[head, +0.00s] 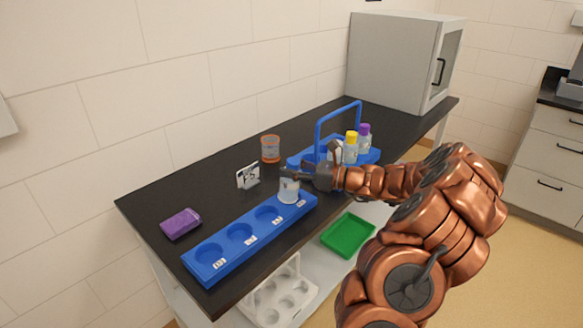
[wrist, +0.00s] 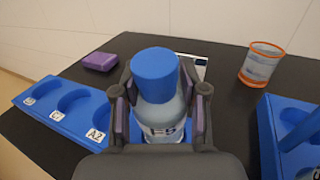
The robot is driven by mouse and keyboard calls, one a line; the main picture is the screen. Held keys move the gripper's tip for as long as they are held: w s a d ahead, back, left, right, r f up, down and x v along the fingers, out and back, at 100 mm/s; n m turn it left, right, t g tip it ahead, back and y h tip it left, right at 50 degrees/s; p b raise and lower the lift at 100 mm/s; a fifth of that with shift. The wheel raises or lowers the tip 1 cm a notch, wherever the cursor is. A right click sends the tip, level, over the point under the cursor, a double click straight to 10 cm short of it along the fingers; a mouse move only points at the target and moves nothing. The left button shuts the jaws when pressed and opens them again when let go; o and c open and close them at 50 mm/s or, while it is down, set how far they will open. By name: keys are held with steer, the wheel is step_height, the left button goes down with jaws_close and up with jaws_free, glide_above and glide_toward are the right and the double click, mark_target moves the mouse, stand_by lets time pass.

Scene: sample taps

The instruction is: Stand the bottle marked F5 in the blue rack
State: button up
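The blue rack (head: 225,260) is a long block with a row of round holes and small white labels, near the table's front edge. It also shows in the wrist view (wrist: 70,125), with a label that seems to read A2. A clear bottle (head: 289,190) stands upright at the rack's right-end hole. In the wrist view the bottle (wrist: 158,110) has a blue cap and a label whose end looks like 5; its first character is unclear. My gripper (head: 298,178) is closed around the bottle, a finger on each side (wrist: 158,100). Whether its base is seated is hidden.
A blue caddy (head: 318,135) with a tall handle holds yellow- and purple-capped bottles behind my gripper. An orange-rimmed beaker (head: 270,149), a white card (head: 248,176) and a purple block (head: 181,224) stand on the black table (head: 150,205). A grey cabinet (head: 390,60) is at the back.

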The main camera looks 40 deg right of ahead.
steer(key=o, duration=0.3)
steer(key=shift+o, duration=0.2)
steer(key=shift+r, duration=0.1)
steer(key=b+v, duration=0.1)
steer(key=v, duration=1.1)
